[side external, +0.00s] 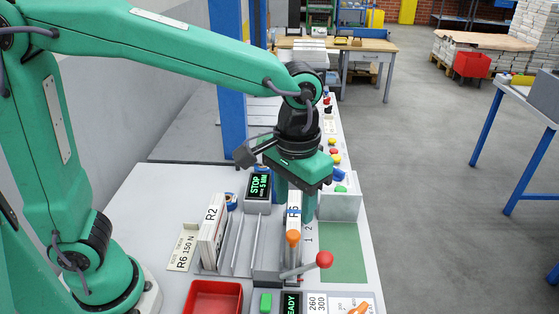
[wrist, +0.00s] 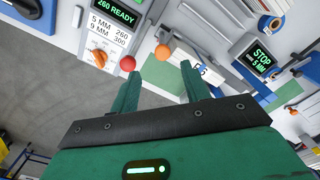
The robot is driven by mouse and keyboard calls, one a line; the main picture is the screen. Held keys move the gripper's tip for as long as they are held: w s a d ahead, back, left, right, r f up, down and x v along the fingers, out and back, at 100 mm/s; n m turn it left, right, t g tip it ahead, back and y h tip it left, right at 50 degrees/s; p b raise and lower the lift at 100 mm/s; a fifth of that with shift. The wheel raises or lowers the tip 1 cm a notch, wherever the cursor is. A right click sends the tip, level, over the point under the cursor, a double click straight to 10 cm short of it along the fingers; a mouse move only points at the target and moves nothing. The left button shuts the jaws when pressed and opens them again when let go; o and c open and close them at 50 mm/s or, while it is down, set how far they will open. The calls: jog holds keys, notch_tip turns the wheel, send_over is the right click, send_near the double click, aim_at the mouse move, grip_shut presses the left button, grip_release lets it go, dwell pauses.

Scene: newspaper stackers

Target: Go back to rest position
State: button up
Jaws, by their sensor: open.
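My green gripper (side external: 295,203) points down over the workbench (side external: 140,200) in the side external view. In the wrist view my gripper (wrist: 160,70) shows spread fingers, with a white block with a blue mark (wrist: 204,76) beyond the right finger. The arm is stretched out over the bench, and the block's lower part is partly hidden by levers.
Orange-knobbed (side external: 292,238) and red-knobbed (side external: 324,260) levers stand close in front of my gripper. A white R2 block (side external: 213,228), a STOP display (side external: 259,186) and a red tray (side external: 213,299) lie to its left.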

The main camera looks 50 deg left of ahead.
jog(key=shift+r, duration=0.15)
jog(key=shift+a+r, duration=0.2)
jog(key=shift+a, duration=0.35)
jog(key=s+a+r+t, duration=0.1)
jog(key=s+a, duration=0.3)
jog(key=a, duration=0.4)
jog(key=s+a+r+t, duration=0.1)
jog(key=s+a+t, duration=0.3)
jog(key=a, duration=0.5)
jog(key=shift+s+t, duration=0.3)
jog(key=shift+s, duration=0.15)
